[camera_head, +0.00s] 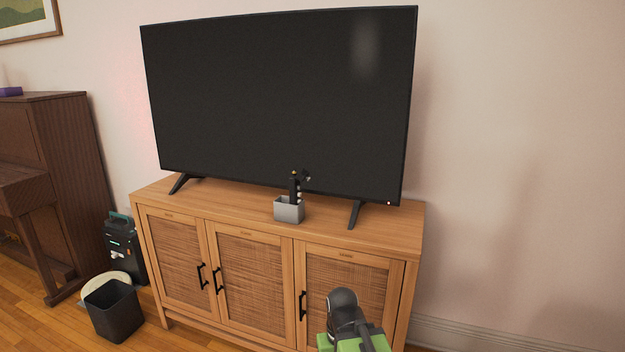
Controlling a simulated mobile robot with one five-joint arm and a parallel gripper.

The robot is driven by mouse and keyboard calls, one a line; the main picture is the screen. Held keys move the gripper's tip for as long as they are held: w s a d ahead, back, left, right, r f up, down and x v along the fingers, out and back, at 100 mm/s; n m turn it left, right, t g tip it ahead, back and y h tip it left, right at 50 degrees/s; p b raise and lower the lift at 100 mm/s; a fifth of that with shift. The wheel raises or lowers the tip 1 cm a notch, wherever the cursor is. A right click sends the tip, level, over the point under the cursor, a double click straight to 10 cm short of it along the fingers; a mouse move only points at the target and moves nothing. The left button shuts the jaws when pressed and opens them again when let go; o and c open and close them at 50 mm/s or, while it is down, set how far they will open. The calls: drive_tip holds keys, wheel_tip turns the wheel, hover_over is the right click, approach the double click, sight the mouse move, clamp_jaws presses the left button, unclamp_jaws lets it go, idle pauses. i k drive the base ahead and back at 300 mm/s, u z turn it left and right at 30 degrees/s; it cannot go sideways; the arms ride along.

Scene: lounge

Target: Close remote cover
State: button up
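A small grey holder box (289,211) stands on top of the wooden cabinet, in front of the TV. A dark upright thing (295,188), which looks like the remote, stands in it. Small dark parts stick out at its upper right; they are too small to tell whether they are its cover. My arm shows at the bottom, right of centre, as dark and green parts in front of the cabinet's right door, lower in the picture than the holder and apart from it. My gripper's fingers cannot be made out.
A large black TV (280,100) stands on two feet on the wooden cabinet (230,205), close behind the holder. The cabinet's doors are shut. A black bin (113,312), a dark case (124,248) and a brown piano (75,170) are at left. The wall at right is bare.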

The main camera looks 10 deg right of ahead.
sight(304, 176)
drive_tip(key=z, duration=0.9)
drive_tip(key=k, duration=0.4)
drive_tip(key=u, duration=1.85)
drive_tip(key=i, duration=1)
drive_tip(key=z, duration=0.05)
